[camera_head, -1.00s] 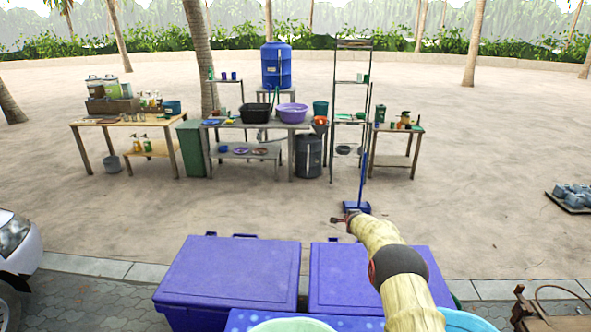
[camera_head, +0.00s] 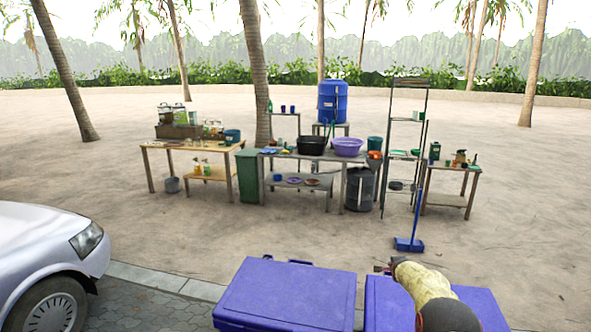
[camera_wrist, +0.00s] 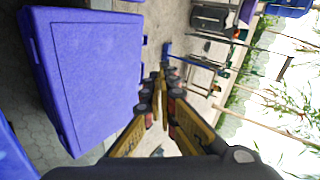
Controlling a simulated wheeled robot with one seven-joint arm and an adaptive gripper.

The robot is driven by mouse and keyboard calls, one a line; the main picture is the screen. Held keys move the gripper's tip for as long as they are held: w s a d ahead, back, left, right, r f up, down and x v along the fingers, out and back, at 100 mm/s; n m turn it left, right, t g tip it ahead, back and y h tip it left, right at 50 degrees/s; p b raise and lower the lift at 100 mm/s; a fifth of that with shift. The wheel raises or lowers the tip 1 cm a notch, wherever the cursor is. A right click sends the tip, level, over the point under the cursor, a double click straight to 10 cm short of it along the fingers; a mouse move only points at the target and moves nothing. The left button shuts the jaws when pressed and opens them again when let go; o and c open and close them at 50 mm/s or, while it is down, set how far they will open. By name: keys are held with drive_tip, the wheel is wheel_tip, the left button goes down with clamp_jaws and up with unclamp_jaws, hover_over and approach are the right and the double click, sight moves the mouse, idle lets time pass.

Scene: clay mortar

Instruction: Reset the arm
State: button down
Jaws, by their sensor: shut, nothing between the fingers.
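My arm shows at the lower right of the head view, reaching out over a blue-purple cooler box. My gripper (camera_head: 384,268) is at its far end, small and partly hidden by the arm. In the wrist view my gripper (camera_wrist: 160,80) points outward with its fingers together and nothing between them. It is apart from all objects, to the right of a purple box in that view.
Two blue-purple boxes, one at left (camera_head: 290,292) and one under my arm (camera_head: 388,300), lie close in front. A silver car (camera_head: 45,245) stands at the left. Tables (camera_head: 190,148), a shelf rack and a blue tank (camera_head: 332,103) stand farther off on open sand.

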drive_tip(key=s+a+f+n+g, duration=0.2)
drive_tip(key=s+f+n+g, duration=0.45)
drive_tip(key=s, duration=0.75)
drive_tip(key=s+a+r+n+y+b, duration=0.1)
drive_tip(key=s+a+r+n, duration=0.3)
drive_tip(key=s+r, duration=0.5)
drive_tip(key=s+a+r+n+t+y+b, duration=0.1)
drive_tip(key=s+a+r+n, duration=0.3)
drive_tip(key=s, duration=2.3)
drive_tip(key=s+a+r+n+b, duration=0.1)
drive_tip(key=s+a+r+n, duration=0.3)
drive_tip(key=s+a+r, duration=0.8)
drive_tip(key=s+r, duration=0.3)
drive_tip(key=s, duration=0.3)
drive_tip(key=shift+r+t+y, duration=0.35)
drive_tip(key=shift+r+y, duration=0.05)
